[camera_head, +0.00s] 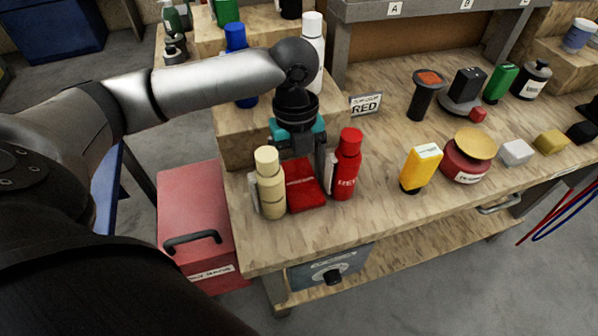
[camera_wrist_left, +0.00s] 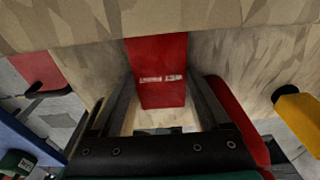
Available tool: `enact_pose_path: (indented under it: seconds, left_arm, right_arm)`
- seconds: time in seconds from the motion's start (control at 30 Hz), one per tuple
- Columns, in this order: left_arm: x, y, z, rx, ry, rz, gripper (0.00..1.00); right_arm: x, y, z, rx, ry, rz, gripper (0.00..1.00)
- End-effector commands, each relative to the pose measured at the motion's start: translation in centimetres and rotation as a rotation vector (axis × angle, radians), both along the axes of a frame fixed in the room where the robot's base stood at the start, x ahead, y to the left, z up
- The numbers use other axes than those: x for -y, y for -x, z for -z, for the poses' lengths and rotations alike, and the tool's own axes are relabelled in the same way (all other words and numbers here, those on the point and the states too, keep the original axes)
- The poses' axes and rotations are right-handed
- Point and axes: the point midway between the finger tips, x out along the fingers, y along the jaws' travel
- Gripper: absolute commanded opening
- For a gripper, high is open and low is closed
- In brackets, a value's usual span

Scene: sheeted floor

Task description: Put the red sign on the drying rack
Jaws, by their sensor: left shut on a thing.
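The red sign (camera_head: 305,188) is a flat red panel at the front of the workbench, between a cream bottle (camera_head: 269,185) and a red bottle (camera_head: 346,165). It also shows in the left wrist view (camera_wrist_left: 158,65) with small white lettering. My left gripper (camera_head: 302,163) points down at it and is shut on it, with one finger along each side. In the head view, the gripper partly hides the sign's upper part. A grey metal rack (camera_head: 425,10) with lettered tags stands at the back; I cannot tell whether it is the drying rack. My right gripper is not in view.
A wooden step (camera_head: 236,125) stands behind the gripper, with blue and white bottles on it. A yellow bottle (camera_head: 420,168) and a red round container (camera_head: 462,165) stand to the right. A red toolbox (camera_head: 195,215) is on the floor at the left.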

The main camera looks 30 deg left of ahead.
Motion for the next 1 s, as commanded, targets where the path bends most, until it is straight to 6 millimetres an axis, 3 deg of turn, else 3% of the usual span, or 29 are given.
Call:
enact_pose_path:
  seconds: [0.13, 0.17, 0.3, 0.67, 1.0]
  left_arm:
    - [0.0, 0.0, 0.2, -0.001, -0.001, -0.001, 0.26]
    - [0.0, 0.0, 0.2, 0.0, 0.0, -0.001, 0.83]
    - [0.0, 0.0, 0.2, 0.0, 0.0, 0.0, 0.99]
    - [0.0, -0.1, -0.6, 0.001, 0.001, 0.0, 1.0]
    - [-0.6, -0.7, -7.5, 0.003, 0.0, -0.001, 1.0]
  right_arm:
    - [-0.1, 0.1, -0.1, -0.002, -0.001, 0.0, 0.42]
    - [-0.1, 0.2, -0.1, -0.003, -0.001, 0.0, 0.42]
    - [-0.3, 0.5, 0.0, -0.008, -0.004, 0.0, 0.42]
    - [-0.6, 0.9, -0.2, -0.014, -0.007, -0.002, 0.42]
    - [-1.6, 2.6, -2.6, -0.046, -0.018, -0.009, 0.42]
